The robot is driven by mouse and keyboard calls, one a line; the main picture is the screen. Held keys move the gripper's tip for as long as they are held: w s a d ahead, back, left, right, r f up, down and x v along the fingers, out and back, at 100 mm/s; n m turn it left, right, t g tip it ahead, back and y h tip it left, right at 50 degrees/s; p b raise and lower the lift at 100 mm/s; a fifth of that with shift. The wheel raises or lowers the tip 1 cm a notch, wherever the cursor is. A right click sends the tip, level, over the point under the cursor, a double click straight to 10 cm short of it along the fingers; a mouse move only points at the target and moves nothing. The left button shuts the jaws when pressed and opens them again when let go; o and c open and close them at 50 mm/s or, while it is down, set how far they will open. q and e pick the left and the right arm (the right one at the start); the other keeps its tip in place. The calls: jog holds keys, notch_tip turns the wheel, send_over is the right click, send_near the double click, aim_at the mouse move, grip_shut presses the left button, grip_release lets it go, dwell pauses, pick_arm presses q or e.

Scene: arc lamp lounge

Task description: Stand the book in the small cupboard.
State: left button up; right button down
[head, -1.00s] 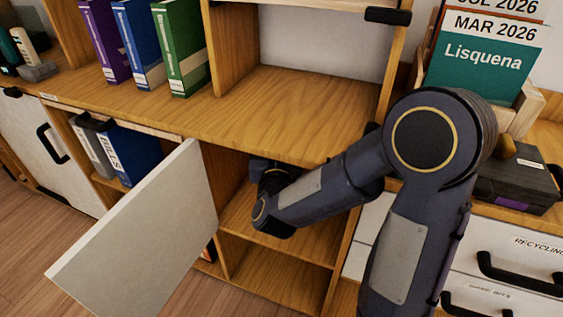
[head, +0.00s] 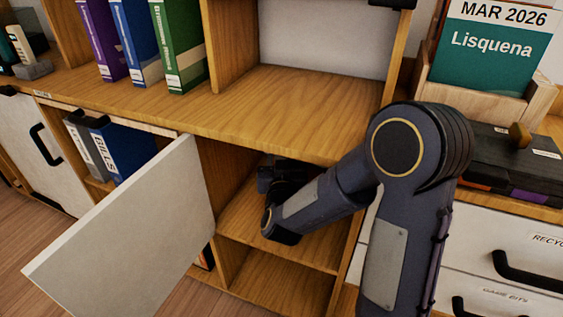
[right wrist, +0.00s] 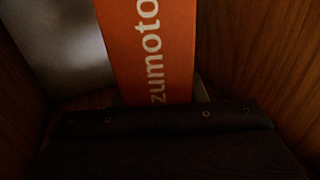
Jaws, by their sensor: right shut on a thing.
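The orange book (right wrist: 152,50) shows in the right wrist view, with white letters "zumoto" along its spine. It appears upright there. My right gripper (right wrist: 155,103) is shut on it; the dark gripper body covers the book's near end. In the head view my right arm reaches into the small cupboard (head: 318,246), and its gripper (head: 272,180) is in the upper compartment, mostly in shadow. The book is hidden in the head view. I cannot tell whether it touches the shelf. The cupboard's white door (head: 130,225) stands open to the left. My left gripper is not in view.
Purple, blue and green binders (head: 178,45) stand on the counter above. A blue "BILLS" binder (head: 125,150) stands in the bay left of the door. A wooden calendar holder (head: 490,95) and a dark case (head: 510,165) are at right, above drawers. The counter's middle is clear.

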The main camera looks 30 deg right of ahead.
jog(key=shift+f, duration=0.1)
jog(key=c, duration=0.9)
grip_release()
